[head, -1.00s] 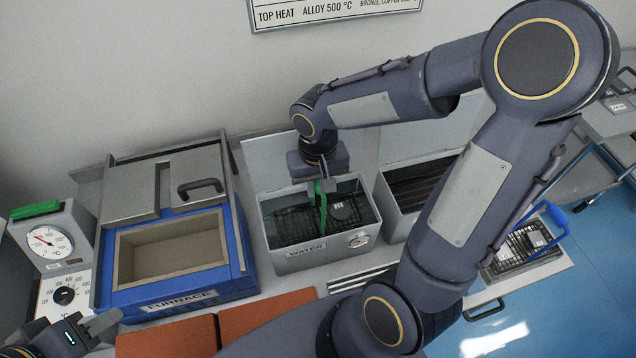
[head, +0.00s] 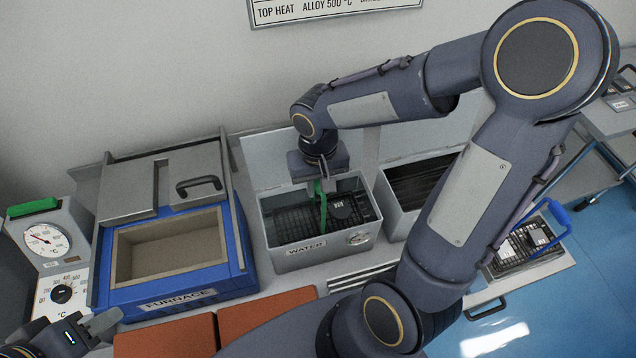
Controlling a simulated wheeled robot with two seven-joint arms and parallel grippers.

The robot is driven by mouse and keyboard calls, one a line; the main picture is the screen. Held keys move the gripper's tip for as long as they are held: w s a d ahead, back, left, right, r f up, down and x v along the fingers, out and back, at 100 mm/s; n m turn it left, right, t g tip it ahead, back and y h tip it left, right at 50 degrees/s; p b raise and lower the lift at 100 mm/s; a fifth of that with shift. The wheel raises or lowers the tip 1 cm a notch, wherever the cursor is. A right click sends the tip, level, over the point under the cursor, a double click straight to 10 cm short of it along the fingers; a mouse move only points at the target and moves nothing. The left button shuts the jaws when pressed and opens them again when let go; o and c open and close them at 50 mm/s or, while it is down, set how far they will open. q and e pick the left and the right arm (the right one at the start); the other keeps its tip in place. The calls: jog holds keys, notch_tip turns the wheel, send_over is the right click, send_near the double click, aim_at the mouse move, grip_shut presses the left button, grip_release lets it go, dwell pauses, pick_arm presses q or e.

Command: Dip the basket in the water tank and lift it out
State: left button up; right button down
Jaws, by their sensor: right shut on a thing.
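The grey water tank (head: 299,259), labelled WATER, stands at the middle of the bench. The dark wire basket (head: 290,221) is down inside it, with a dark round piece in it. Its green handle (head: 321,212) stands up towards my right gripper (head: 322,182), which is shut on it from above. The exact contact at the fingertips is partly hidden. My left gripper (head: 98,325) is at the lower left corner, in front of the furnace and away from the tank. Its fingers are only partly visible.
The blue furnace (head: 182,299) with its open chamber stands left of the tank. A second grey tank (head: 396,222) with dark contents is close on the right. Orange-brown blocks (head: 165,338) lie in front. Another basket with a blue handle (head: 549,238) sits at the right.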

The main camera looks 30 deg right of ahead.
jog(key=shift+r+p, duration=0.55)
jog(key=shift+r, duration=0.3)
jog(key=shift+f, duration=0.2)
jog(key=shift+f+b, duration=0.75)
jog(key=shift+b, duration=0.1)
jog(key=shift+r, duration=0.15)
notch_tip(320, 180, up, 12)
jog(key=p, duration=0.9)
jog(key=shift+f, duration=0.35)
dwell(0.3)
